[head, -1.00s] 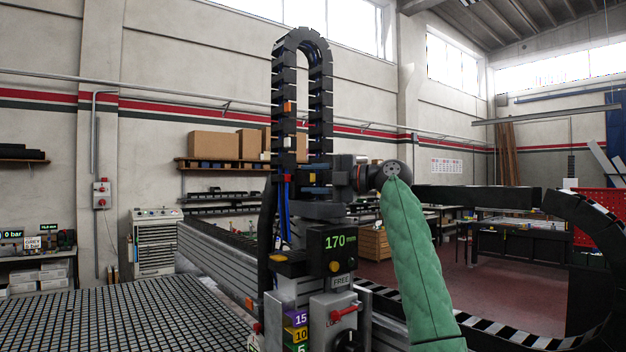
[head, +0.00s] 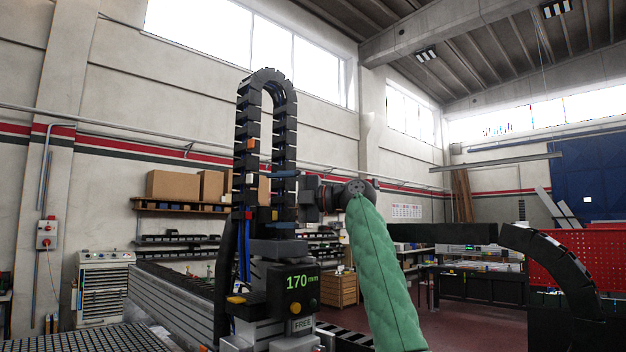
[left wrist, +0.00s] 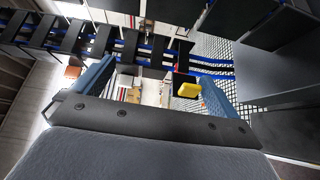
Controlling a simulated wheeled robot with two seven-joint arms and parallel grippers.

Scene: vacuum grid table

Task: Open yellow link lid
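The yellow link lid (head: 262,214) is a small yellow piece low on the right run of the upright black cable chain (head: 243,170). My left gripper (head: 284,195) is beside that run, coming from the right, with a blue finger above the lid's height. In the left wrist view my left gripper (left wrist: 157,75) has its two blue fingers wide apart and nothing clamped between them. The yellow lid (left wrist: 188,90) shows between the fingers, close to the right one. I cannot tell whether they touch. My right gripper is not in view.
An orange piece (head: 252,145) and a red piece (head: 248,214) sit on the chain. A black display box (head: 296,288) reading 170 mm stands below. The grid table (head: 95,338) is at lower left. Shelves with boxes (head: 172,184) are behind.

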